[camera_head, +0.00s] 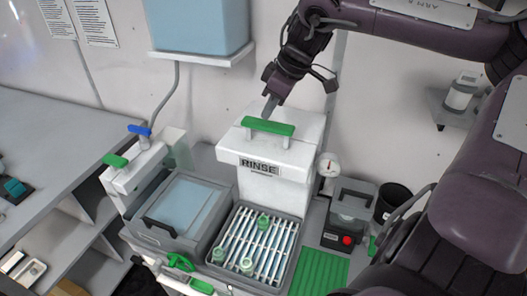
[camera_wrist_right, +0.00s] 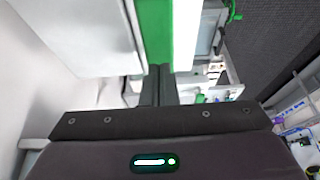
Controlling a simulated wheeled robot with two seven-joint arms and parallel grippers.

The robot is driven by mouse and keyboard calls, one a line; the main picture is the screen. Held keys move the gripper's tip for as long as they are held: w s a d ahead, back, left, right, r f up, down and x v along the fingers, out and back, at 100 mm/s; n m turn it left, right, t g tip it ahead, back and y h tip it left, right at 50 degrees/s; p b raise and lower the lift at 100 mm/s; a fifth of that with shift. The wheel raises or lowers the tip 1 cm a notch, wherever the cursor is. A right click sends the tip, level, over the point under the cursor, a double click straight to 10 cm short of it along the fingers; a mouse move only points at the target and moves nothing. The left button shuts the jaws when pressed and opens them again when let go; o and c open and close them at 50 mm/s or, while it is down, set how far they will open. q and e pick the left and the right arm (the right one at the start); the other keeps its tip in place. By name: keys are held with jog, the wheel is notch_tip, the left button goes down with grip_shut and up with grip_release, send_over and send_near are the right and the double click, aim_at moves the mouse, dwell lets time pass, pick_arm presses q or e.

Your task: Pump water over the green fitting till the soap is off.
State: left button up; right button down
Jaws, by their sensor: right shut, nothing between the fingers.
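The white dispenser marked RINSE (camera_head: 262,168) stands behind the slatted rack, with a green bar handle (camera_head: 275,127) raised on its top. My left gripper is not in view.
A lidded grey basin (camera_head: 182,207) is left of the rack, with blue (camera_head: 139,130) and green (camera_head: 115,160) taps behind it. Right are a ribbed green mat (camera_head: 320,272), a grey device with a red button (camera_head: 347,240), a gauge (camera_head: 329,165) and a black cup (camera_head: 393,203).

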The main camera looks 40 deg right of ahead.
aim_at(271, 124)
jog(key=shift+f, duration=0.15)
jog(key=shift+s+f+b, duration=0.1)
jog(key=shift+f+b, duration=1.4)
jog(key=shift+f, duration=0.95)
jog(key=shift+r, duration=0.1)
jog(key=shift+r+p, duration=2.2)
jog(key=shift+r, duration=0.25)
jog(key=shift+r, duration=0.1)
